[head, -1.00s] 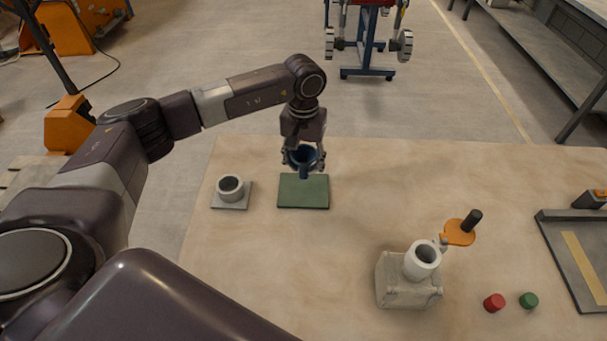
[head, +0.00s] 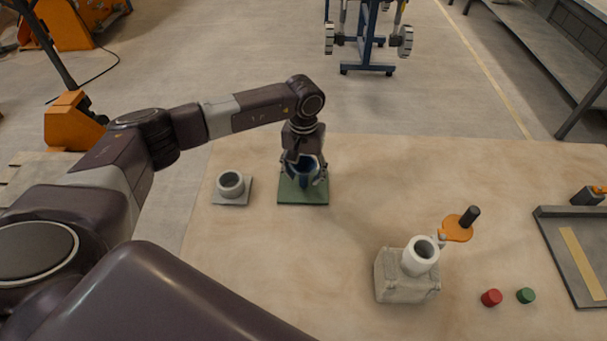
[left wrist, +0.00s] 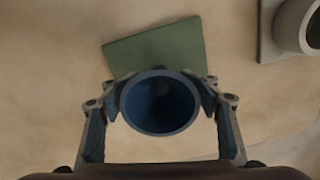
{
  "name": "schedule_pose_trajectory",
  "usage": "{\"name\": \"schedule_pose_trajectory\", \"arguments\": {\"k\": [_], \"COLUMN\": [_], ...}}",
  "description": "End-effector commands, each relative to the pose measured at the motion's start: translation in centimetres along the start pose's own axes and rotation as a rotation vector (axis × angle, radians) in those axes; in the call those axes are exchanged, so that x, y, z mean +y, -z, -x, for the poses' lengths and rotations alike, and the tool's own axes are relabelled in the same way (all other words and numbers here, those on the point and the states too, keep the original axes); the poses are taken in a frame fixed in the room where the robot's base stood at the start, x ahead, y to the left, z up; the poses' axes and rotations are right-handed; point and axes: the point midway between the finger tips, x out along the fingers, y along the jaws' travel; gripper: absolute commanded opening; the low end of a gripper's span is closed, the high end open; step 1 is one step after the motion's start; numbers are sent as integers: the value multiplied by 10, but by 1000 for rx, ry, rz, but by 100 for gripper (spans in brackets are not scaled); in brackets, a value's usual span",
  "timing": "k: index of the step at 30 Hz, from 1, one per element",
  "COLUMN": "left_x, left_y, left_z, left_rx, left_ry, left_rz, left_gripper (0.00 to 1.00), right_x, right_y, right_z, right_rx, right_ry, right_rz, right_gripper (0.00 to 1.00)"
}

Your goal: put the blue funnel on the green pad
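The blue funnel (head: 306,168) is between the fingers of my left gripper (head: 303,180), wide mouth up and roughly upright. In the left wrist view, the funnel (left wrist: 160,103) has a fingertip against each side of its rim, so the left gripper (left wrist: 160,100) looks shut on it. The green pad (head: 304,196) lies flat on the table, right under the gripper in the head view. The pad (left wrist: 160,50) is partly hidden behind the funnel in the wrist view. The funnel's lower end is hidden, so I cannot tell whether it touches the pad. My right gripper is not in view.
A grey ring on a grey plate (head: 231,187) stands left of the pad. A stone block (head: 407,282) with a white cup, an orange paddle (head: 457,229), red (head: 491,298) and green (head: 526,295) pieces and a grey tray (head: 575,258) are to the right. The table between is clear.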

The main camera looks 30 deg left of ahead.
Motion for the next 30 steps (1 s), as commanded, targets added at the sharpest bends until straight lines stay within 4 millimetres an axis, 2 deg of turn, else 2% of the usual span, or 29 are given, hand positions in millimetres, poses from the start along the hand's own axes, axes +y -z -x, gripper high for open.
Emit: {"name": "schedule_pose_trajectory", "arguments": {"k": [3,14,15,17,27,30], "left_x": [0,0,0,0,0,0], "left_y": [0,0,1,2,2,1], "left_z": [0,6,8,16,89,105], "left_rx": [0,0,2,5,6,4], "left_ry": [0,0,-1,-1,-1,-1], "left_rz": [0,1,0,0,0,0], "left_gripper": [65,65,65,65,65,65], "right_x": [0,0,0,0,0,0], "right_y": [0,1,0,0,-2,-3], "right_z": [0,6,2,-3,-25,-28], "right_rx": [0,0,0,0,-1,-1], "right_ry": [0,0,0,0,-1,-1], "right_rz": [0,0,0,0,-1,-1], "right_gripper": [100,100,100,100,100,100]}}
